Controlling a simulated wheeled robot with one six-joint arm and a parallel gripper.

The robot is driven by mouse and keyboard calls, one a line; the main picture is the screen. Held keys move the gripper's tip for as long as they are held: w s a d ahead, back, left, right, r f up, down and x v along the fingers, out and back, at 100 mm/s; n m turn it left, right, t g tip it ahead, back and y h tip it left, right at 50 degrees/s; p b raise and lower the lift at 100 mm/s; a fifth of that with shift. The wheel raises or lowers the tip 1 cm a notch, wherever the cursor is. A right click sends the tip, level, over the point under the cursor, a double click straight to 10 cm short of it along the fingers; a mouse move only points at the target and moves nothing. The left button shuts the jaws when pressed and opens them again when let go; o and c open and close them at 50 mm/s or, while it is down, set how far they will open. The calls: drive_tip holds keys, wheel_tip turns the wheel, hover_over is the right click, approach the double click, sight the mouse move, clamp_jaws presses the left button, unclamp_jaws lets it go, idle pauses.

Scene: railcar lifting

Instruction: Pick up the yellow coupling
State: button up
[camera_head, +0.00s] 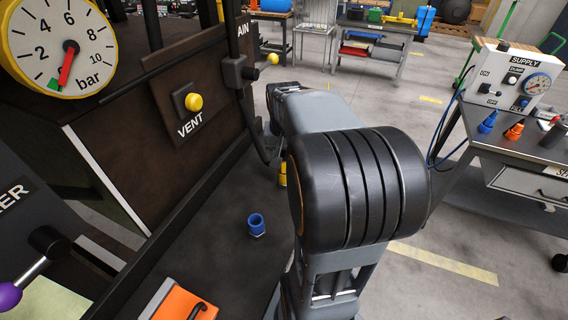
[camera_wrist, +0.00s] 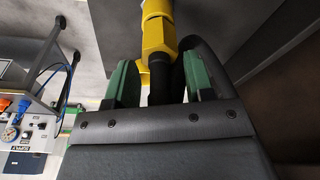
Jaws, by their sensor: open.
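The yellow coupling (camera_wrist: 158,38) shows at the top middle of the wrist view, with a black part below it. My gripper (camera_wrist: 160,82) is open, with a green-padded finger on each side of the black part. Whether either finger touches it, I cannot tell. In the head view, a small yellow piece (camera_head: 282,172) shows beside my arm, mostly hidden by it. It looks like the same coupling. My gripper is hidden behind my arm in that view.
A blue coupling (camera_head: 257,226) stands on the dark ledge, near an orange item (camera_head: 180,302). The dark panel with a yellow VENT button (camera_head: 194,102) rises at left. At right, a bench holds the SUPPLY box (camera_head: 508,76), a blue coupling (camera_head: 488,122) and an orange one (camera_head: 514,131).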

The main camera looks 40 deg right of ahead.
clamp_jaws()
idle(0.4)
drive_tip(key=shift+r, duration=0.15)
